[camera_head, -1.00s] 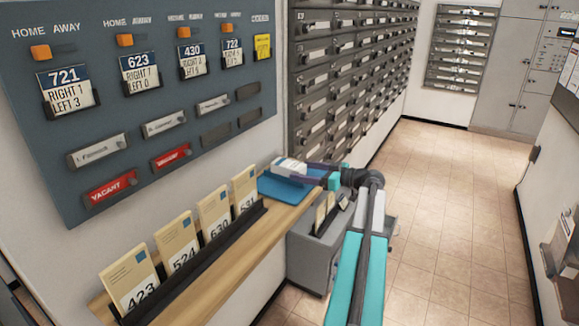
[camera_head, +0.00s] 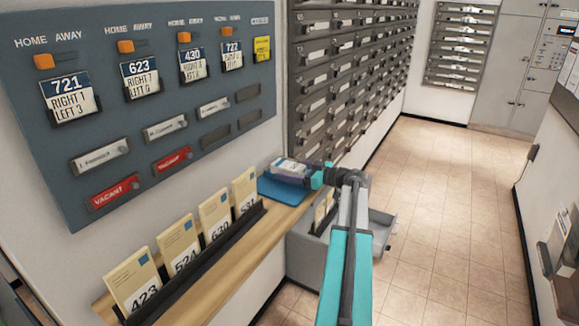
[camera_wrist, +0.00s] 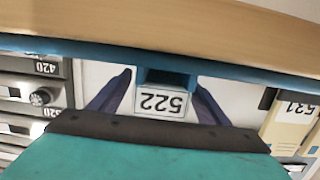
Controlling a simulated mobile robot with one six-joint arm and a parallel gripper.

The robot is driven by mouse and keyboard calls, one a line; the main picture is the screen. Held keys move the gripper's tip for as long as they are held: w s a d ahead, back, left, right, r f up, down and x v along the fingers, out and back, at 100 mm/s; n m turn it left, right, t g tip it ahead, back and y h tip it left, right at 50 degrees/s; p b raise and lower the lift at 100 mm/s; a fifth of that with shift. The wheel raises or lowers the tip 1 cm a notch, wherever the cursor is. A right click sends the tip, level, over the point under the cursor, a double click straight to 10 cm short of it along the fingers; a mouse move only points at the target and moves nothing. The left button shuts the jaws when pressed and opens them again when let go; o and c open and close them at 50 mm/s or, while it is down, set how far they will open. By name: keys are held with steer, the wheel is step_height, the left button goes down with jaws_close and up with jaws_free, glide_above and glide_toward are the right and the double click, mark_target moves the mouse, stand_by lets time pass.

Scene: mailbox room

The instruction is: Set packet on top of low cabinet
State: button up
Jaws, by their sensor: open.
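A white packet (camera_head: 291,166) with a blue part lies on the blue mat (camera_head: 277,190) at the far end of the wooden shelf. My gripper (camera_head: 302,174) is at the packet, reaching in from the right. In the wrist view, my gripper's two purple fingers (camera_wrist: 160,82) are open, one on each side of a white label reading 522 (camera_wrist: 160,103), upside down. I cannot tell whether the fingers touch the packet. A low grey cabinet (camera_head: 307,252) stands below the shelf end; my arm hides part of it.
Numbered envelopes (camera_head: 178,250) stand in a black rack (camera_head: 195,268) along the wooden shelf (camera_head: 236,240). A blue-grey board (camera_head: 150,110) hangs above it. Dark mailboxes (camera_head: 350,75) line the wall behind. The tiled floor (camera_head: 450,200) to the right is clear.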

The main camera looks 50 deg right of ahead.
mark_target(288, 164)
steer(key=shift+w+a+f, duration=0.1)
steer(key=shift+w, duration=0.45)
steer(key=c, duration=1.3)
steer(key=shift+r, duration=0.2)
steer(key=shift+r+b, duration=0.65)
steer(key=shift+r, duration=0.85)
steer(key=s+a+b, duration=0.1)
steer(key=s+a, duration=0.2)
steer(key=s, duration=0.1)
steer(key=s+a+r+b, duration=0.1)
steer(key=s+a, duration=0.3)
steer(key=s+a+b, duration=0.1)
steer(key=s+a, duration=0.2)
steer(key=s, duration=0.1)
steer(key=shift+s+a+r, duration=0.1)
steer(key=shift+a+r, duration=0.15)
steer(key=shift+r, duration=0.05)
